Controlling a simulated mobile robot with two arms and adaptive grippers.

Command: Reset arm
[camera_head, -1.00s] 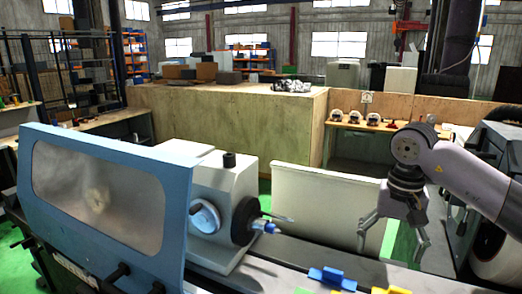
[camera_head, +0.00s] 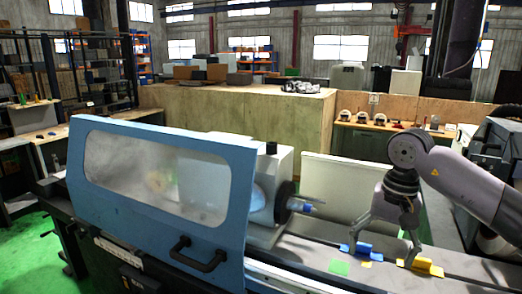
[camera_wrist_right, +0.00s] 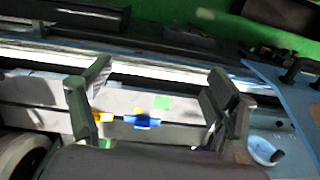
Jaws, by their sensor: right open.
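My right gripper (camera_head: 381,253) hangs from the arm at the right with its fingers spread wide and nothing between them. In the head view its fingertips overlap the blue block (camera_head: 362,250) and the yellow block (camera_head: 425,267) on the machine's grey bed; whether they touch cannot be told. In the right wrist view the open fingers (camera_wrist_right: 160,75) frame the blue block (camera_wrist_right: 143,122) and the yellow block (camera_wrist_right: 104,117), which seem to lie beyond them. My left gripper is not in view.
The cylindrical grinder with its blue guard (camera_head: 160,190) fills the left and middle. A pointed spindle part (camera_head: 305,207) sticks out to the right of it. A white panel (camera_head: 345,190) stands behind the bed. A green patch (camera_head: 338,267) lies near the blue block.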

